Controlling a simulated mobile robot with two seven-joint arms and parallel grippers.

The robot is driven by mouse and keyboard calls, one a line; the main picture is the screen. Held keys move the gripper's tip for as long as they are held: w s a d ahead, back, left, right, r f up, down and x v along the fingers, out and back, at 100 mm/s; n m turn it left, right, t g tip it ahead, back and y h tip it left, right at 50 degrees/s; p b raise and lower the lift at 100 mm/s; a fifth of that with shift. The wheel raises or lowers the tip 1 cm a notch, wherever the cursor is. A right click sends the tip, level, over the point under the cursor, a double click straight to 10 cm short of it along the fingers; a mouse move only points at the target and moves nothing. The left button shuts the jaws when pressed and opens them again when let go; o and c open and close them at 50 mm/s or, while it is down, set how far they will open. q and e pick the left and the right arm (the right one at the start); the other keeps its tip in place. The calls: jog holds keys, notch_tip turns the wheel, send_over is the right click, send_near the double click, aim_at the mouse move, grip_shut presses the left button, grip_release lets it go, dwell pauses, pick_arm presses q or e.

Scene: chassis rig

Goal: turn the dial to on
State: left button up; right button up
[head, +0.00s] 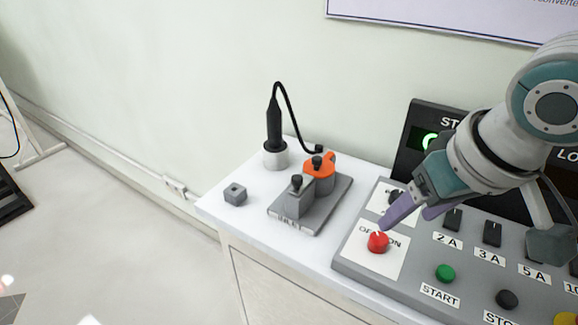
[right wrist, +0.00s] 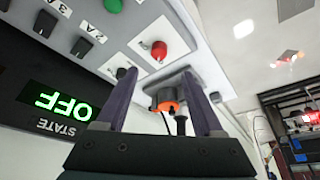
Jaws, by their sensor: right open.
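The dial is a red knob (head: 378,242) on a white plate marked OFF and ON, at the left end of the grey control panel (head: 400,287). The knob also shows in the right wrist view (right wrist: 159,50), beyond the fingertips. My right gripper (head: 405,217) is open, its purple fingers pointing down at the panel just above and beside the knob; nothing shows between them. I see no contact with the knob. The state display (right wrist: 62,104) reads OFF in green, upside down in the right wrist view. My left gripper is not in view.
A black knob (head: 397,196) sits just behind the red one. Black switches (head: 492,233), a green START button (head: 445,273) and a black button (head: 507,299) lie to the right. A grey fixture with an orange part (head: 320,172), a small grey block (head: 235,194) and a black plug (head: 274,125) stand left.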

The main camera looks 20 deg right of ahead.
aim_at(380, 238)
jog(key=b+x, duration=0.2)
jog(key=x, duration=0.8)
jog(key=shift+b, duration=0.35)
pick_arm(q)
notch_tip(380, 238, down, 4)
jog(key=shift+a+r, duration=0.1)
pick_arm(e)
jog(key=shift+w+d+f, duration=0.1)
jog(key=shift+w+f, duration=0.1)
jog(key=shift+f, duration=0.05)
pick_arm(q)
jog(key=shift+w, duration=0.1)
pick_arm(e)
grip_shut()
